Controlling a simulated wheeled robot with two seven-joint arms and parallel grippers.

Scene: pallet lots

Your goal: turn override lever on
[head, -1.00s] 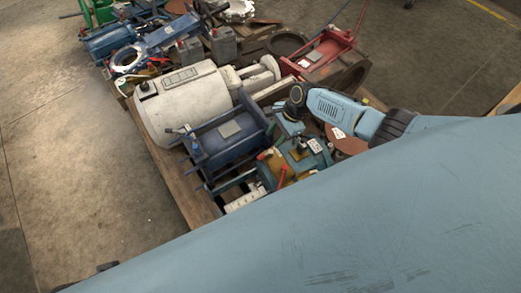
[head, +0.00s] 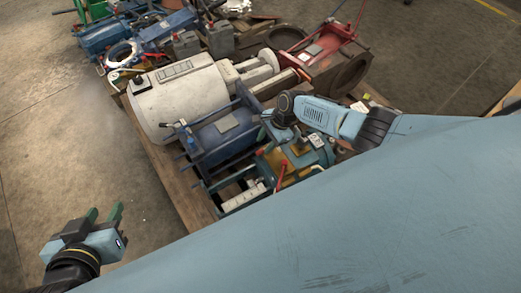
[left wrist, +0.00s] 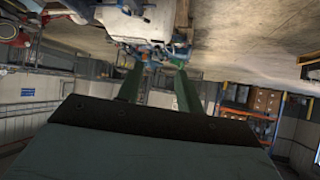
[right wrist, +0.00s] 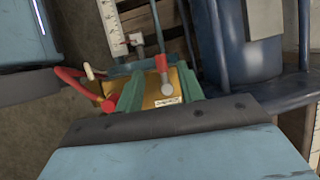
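A yellow and green unit (head: 296,163) with a red lever (head: 282,173) stands on the pallet below my right arm. In the right wrist view, the yellow body (right wrist: 160,92) carries a label, and a red-sleeved lever (right wrist: 162,64) with a grey round end stands between my right gripper's green fingers. My right gripper (right wrist: 160,74) is open; I cannot tell whether it touches the lever. My right forearm hides part of the unit in the head view. My left gripper (head: 104,214) is open and empty at lower left, away from the pallet; its fingers also show in the left wrist view (left wrist: 158,82).
A blue frame unit (head: 220,133) and a white cylindrical motor (head: 185,98) crowd beside the unit. A red frame (head: 322,45) and grey boxes (head: 186,44) lie farther back. A red curved handle (right wrist: 80,83) is left of the right fingers. Floor at left is clear.

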